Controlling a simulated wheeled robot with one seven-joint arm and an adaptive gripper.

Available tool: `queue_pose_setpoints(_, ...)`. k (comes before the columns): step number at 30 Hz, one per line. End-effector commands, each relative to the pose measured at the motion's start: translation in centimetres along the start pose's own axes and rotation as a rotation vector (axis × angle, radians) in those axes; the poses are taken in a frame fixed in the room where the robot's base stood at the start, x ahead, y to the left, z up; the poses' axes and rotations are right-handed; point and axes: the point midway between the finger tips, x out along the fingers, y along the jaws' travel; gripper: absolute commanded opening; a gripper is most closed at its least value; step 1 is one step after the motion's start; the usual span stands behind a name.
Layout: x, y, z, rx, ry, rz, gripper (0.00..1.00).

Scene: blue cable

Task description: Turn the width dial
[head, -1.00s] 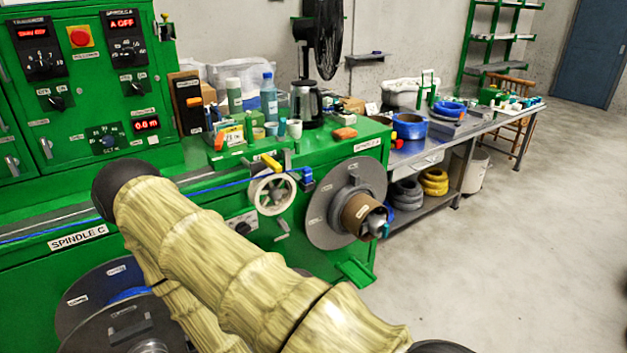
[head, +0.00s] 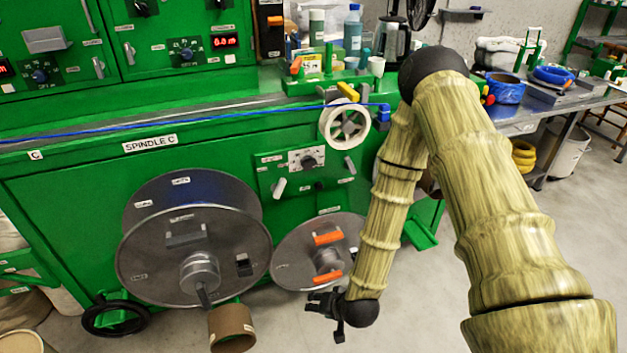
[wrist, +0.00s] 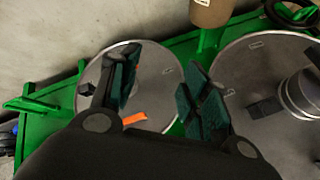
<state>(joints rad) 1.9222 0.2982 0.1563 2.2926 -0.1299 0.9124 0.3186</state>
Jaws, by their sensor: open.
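A black dial (head: 307,161) on a white scale plate sits on the green lower panel, below the white pulley wheel. Other dials, one with a blue knob (head: 186,54) and another at the left (head: 40,75), are on the upper cabinet. The labels are too small to read, so I cannot tell which is the width dial. My gripper (head: 325,304) is low, in front of the smaller grey reel (head: 290,255) and well below the lower panel. In the wrist view my gripper (wrist: 160,88) has its fingers apart with nothing between them. No dial shows clearly there.
A large grey reel (head: 150,262) stands left of the smaller one, which has orange handles (head: 327,238). A blue cable (head: 230,116) runs along the machine to the pulley wheel (head: 345,124). A brown tube (head: 232,328) is below. A bench (head: 545,108) stands right.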

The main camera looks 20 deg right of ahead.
Motion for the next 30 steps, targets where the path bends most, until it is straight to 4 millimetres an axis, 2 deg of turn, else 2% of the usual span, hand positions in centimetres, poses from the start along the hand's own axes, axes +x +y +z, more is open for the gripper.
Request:
queue_pose_setpoints(1, 2.1, -0.9, -2.5, 0.061, 0.069, -0.053, 0.46)
queue_pose_setpoints(5, 3.9, -4.5, -10.2, 0.219, 0.233, -0.204, 0.46)
queue_pose_setpoints(6, 4.1, -5.4, -12.7, 0.267, 0.283, -0.253, 0.46)
queue_pose_setpoints(8, 4.0, -6.7, -16.3, 0.338, 0.354, -0.329, 0.46)
queue_pose_setpoints(9, 3.7, -7.5, -18.8, 0.383, 0.4, -0.38, 0.46)
queue_pose_setpoints(12, 2.5, -9.0, -24.2, 0.484, 0.499, -0.499, 0.46)
queue_pose_setpoints(15, 0.8, -10.0, -28.5, 0.563, 0.575, -0.601, 0.46)
queue_pose_setpoints(18, -0.7, -10.4, -31.4, 0.616, 0.626, -0.672, 0.46)
queue_pose_setpoints(22, -1.8, -10.8, -33.4, 0.65, 0.658, -0.723, 0.46)
queue_pose_setpoints(26, -1.8, -11.1, -34.3, 0.657, 0.665, -0.734, 0.46)
queue_pose_setpoints(30, -0.8, -11.8, -35.5, 0.656, 0.665, -0.732, 0.46)
